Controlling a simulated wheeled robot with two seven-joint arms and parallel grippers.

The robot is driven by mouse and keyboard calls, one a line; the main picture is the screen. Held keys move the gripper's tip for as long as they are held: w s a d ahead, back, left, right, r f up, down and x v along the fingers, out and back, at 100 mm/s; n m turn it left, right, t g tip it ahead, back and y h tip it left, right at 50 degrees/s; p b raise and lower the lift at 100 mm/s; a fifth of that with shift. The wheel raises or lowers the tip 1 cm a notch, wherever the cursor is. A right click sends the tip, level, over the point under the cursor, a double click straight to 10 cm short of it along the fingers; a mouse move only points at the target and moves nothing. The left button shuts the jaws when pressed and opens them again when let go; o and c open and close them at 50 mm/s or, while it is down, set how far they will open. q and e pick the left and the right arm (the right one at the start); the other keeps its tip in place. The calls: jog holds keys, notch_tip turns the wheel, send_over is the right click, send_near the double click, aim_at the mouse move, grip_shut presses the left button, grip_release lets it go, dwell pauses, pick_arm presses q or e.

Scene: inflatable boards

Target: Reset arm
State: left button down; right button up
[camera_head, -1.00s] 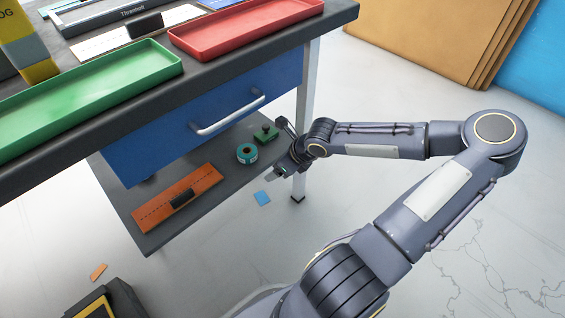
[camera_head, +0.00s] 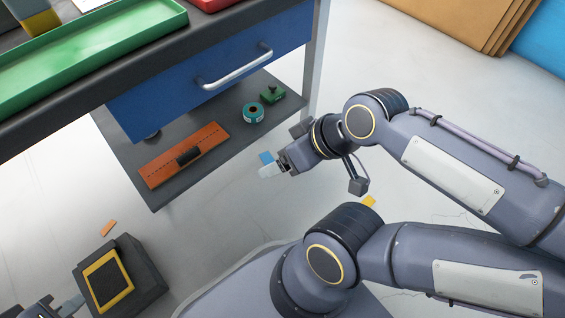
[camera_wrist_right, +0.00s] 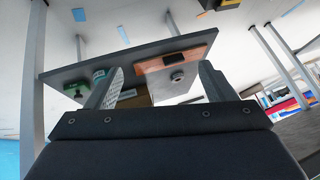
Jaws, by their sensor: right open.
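My right arm comes in from the right in the head view. Its gripper (camera_head: 268,167) is over the floor, in front of the lower shelf and apart from it. In the right wrist view the right gripper (camera_wrist_right: 160,80) has its two fingers wide apart with nothing held between them. My left gripper (camera_head: 68,304) shows only in part at the bottom left corner of the head view. I cannot tell how far apart its fingers are.
The workbench's blue drawer (camera_head: 215,75) has a silver handle. The lower shelf (camera_head: 205,160) holds an orange board (camera_head: 205,140), a teal tape roll (camera_head: 253,113) and a green item (camera_head: 272,93). A green tray (camera_head: 100,50) is above. A dark yellow-framed box (camera_head: 140,270) is lower left.

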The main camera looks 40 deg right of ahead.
jog(key=a+m, duration=0.1)
jog(key=m, duration=0.1)
jog(key=shift+s+a+f+m+g, duration=0.2)
jog(key=shift+s+a+m+g, duration=0.1)
jog(key=shift+s+a+m, duration=0.1)
notch_tip(320, 180, up, 39)
jog(key=p, duration=3.9)
